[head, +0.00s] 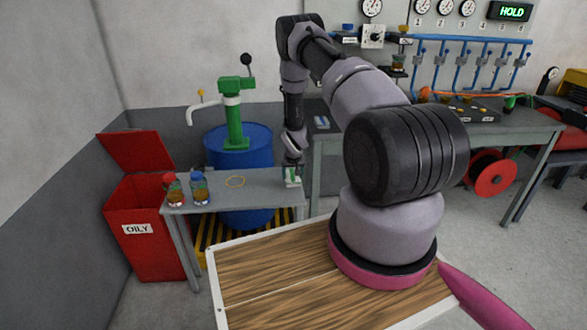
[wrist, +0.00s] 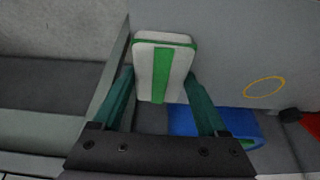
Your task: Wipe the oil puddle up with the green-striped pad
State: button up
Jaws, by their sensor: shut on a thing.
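The green-striped pad (wrist: 145,68) is white with a green band down its middle. My gripper (wrist: 160,95) is shut on it, one finger at each side. In the head view my gripper (head: 292,163) is over the right end of a small grey table (head: 262,199), with the pad (head: 292,177) just below it. I cannot tell whether the pad touches the table. A thin yellow ring (head: 235,181) lies on the tabletop left of the pad; it also shows in the wrist view (wrist: 264,87). The surface inside it looks plain grey; no dark puddle can be made out.
Two jars with amber contents, one red-capped (head: 174,190) and one blue-capped (head: 200,187), stand at the table's left end. A red OILY bin (head: 150,240) with its lid raised is beyond. A blue drum (head: 250,145) with a green pump (head: 234,110) stands behind.

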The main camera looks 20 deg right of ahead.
jog(key=shift+r, duration=1.25)
